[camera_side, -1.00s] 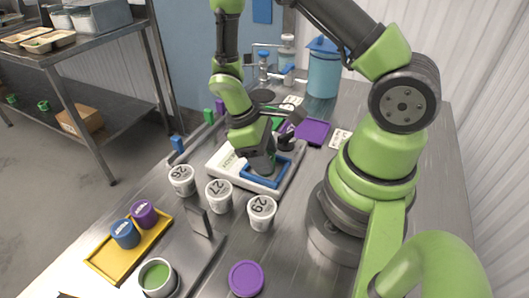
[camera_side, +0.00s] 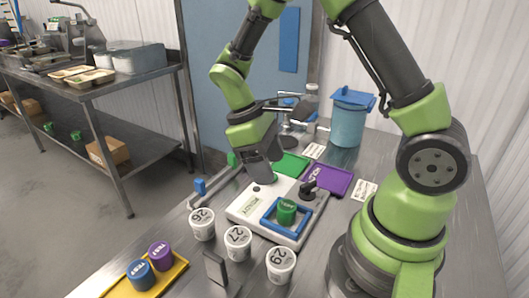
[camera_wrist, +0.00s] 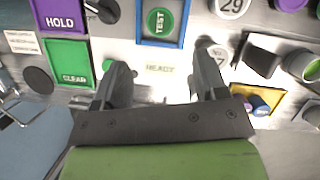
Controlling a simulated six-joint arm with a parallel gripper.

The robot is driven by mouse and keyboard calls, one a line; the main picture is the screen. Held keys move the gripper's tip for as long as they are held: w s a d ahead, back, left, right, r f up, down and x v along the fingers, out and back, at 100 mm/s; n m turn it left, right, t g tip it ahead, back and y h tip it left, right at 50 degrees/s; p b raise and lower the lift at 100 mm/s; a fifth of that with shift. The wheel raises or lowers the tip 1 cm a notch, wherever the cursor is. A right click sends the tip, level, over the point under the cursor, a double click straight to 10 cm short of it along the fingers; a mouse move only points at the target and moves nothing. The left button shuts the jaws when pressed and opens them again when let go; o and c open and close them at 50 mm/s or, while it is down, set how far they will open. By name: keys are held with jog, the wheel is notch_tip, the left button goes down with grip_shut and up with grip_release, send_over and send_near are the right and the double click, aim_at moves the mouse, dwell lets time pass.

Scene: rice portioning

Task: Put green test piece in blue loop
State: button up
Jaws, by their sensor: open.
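The green test piece (camera_side: 287,211) stands inside the blue square loop (camera_side: 268,222) on the white device. In the wrist view the test piece (camera_wrist: 160,22) shows its "TEST" label, with the blue loop (camera_wrist: 184,20) around it. My gripper (camera_side: 262,178) is above the far left part of the device, apart from the piece. In the wrist view my gripper's fingers (camera_wrist: 160,84) are spread with nothing between them.
White cups 26 (camera_side: 202,224), 27 (camera_side: 238,243) and 29 (camera_side: 281,265) stand along the device's near side. A yellow tray (camera_side: 178,272) holds blue and purple test pieces. Green (camera_side: 292,165) and purple (camera_side: 329,180) mats lie behind the device.

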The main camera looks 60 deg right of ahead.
jog(key=s+a+r+m+t+y, duration=0.1)
jog(key=s+r+m+t, duration=0.1)
jog(key=r, duration=0.3)
jog(key=s+a+r+m+t+y, duration=0.1)
jog(key=s+a+r+m+t, duration=0.1)
jog(key=s+r+t, duration=0.2)
jog(key=s+a+r+m+t+y, duration=0.1)
jog(key=s+r+m+t, duration=0.2)
jog(key=r+t, duration=0.2)
notch_tip(320, 180, up, 3)
jog(key=shift+s+a+f, duration=0.1)
jog(key=shift+s+a, duration=0.05)
jog(key=shift+a, duration=0.25)
